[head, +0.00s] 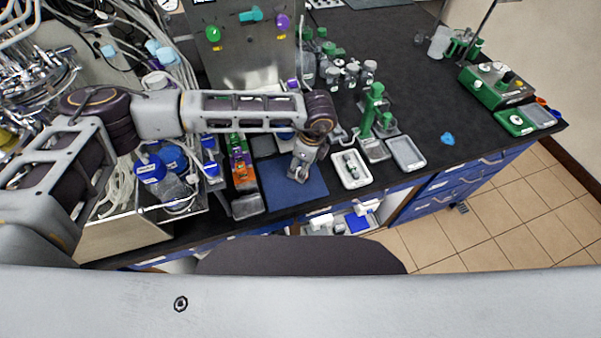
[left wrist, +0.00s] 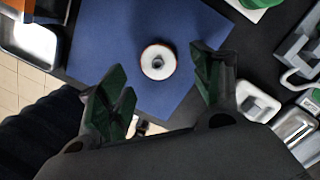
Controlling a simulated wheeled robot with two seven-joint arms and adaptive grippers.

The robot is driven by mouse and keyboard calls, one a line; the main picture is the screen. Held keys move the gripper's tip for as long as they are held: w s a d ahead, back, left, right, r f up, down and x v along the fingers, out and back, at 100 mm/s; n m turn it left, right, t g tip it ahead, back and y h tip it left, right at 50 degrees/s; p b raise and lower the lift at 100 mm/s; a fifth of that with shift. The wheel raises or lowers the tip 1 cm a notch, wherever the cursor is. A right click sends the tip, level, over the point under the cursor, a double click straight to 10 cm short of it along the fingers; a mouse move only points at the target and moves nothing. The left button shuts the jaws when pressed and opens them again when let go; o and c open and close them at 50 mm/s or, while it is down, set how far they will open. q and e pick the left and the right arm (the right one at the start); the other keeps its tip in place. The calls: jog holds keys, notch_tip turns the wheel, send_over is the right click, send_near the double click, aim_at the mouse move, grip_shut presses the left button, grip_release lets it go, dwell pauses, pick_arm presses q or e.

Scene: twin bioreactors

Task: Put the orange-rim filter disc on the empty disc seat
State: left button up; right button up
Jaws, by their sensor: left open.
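The orange-rim filter disc (left wrist: 158,62) lies on a blue mat (left wrist: 125,35) in the left wrist view. It is a small white disc with a thin orange-red rim and a dark centre with a pale knob. My left gripper (left wrist: 160,82) is open, with green finger pads on either side of and slightly short of the disc, not touching it. In the head view my left gripper (head: 298,172) reaches down over the blue mat (head: 308,188), and I cannot make out the disc there. I cannot identify the empty disc seat with certainty. My right gripper is not in view.
A white tray with a small device (head: 351,168) and an empty-looking grey tray (head: 407,153) stand right of the mat. A green stand (head: 374,110) is behind them. Bottles with blue caps (head: 150,170) are at the left. The black bench is clear around the blue piece (head: 447,139).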

pick_arm(q)
jog(key=shift+a+f, duration=0.15)
jog(key=shift+f, duration=0.25)
jog(key=shift+a+f+p, duration=0.2)
jog(key=shift+f+p, duration=0.2)
jog(key=shift+f, duration=1)
jog(key=shift+c, duration=0.6)
jog(key=c, duration=0.7)
jog(key=shift+w+r, duration=0.1)
jog(key=shift+r, duration=0.05)
jog(key=shift+c, duration=0.2)
